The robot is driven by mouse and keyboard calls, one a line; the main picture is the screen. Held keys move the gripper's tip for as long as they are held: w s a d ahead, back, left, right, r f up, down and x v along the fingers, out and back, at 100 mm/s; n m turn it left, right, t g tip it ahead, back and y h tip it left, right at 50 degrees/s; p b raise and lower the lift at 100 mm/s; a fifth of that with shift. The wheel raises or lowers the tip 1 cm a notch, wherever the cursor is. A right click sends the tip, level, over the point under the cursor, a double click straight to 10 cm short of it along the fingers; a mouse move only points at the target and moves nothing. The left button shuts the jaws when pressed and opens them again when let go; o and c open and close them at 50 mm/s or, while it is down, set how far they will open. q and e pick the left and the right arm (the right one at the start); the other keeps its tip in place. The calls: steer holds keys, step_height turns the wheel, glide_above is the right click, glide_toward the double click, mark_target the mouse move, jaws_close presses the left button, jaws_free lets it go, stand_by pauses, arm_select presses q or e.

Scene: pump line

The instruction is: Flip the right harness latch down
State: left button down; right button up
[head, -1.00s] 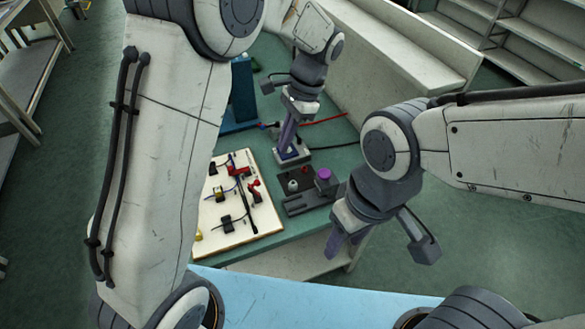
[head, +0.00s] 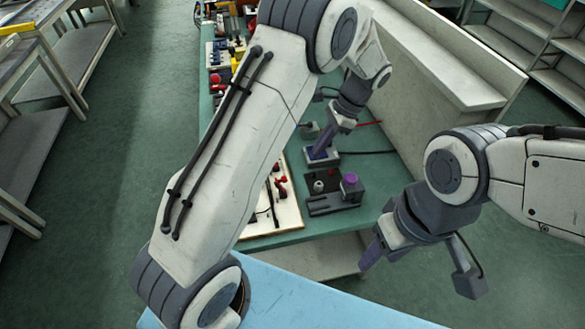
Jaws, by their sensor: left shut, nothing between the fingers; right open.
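The cream harness board (head: 287,217) lies on the green bench, and my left arm covers most of it. A red lever-like part (head: 282,188), which may be the right harness latch, stands near the board's right edge; its position is too small to tell. A dark clip (head: 268,193) is beside it. My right gripper (head: 375,254) is open and empty, in front of the bench's near right edge, apart from the board.
A dark fixture (head: 333,203) with a purple-topped part (head: 351,180) and a small pale cap (head: 318,186) sits right of the board. Red, yellow and blue parts crowd the far left bench. A light blue surface (head: 300,297) is nearest me. A pale wall unit (head: 430,60) stands behind.

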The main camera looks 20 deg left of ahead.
arm_select(q)
steer(key=s+a+f+p, duration=0.2)
steer(key=s+a+f, duration=0.1)
steer(key=a+f, duration=0.2)
steer(key=shift+d+p+x, duration=0.3)
steer(key=shift+x, duration=1.05)
steer(key=shift+s+f, duration=0.1)
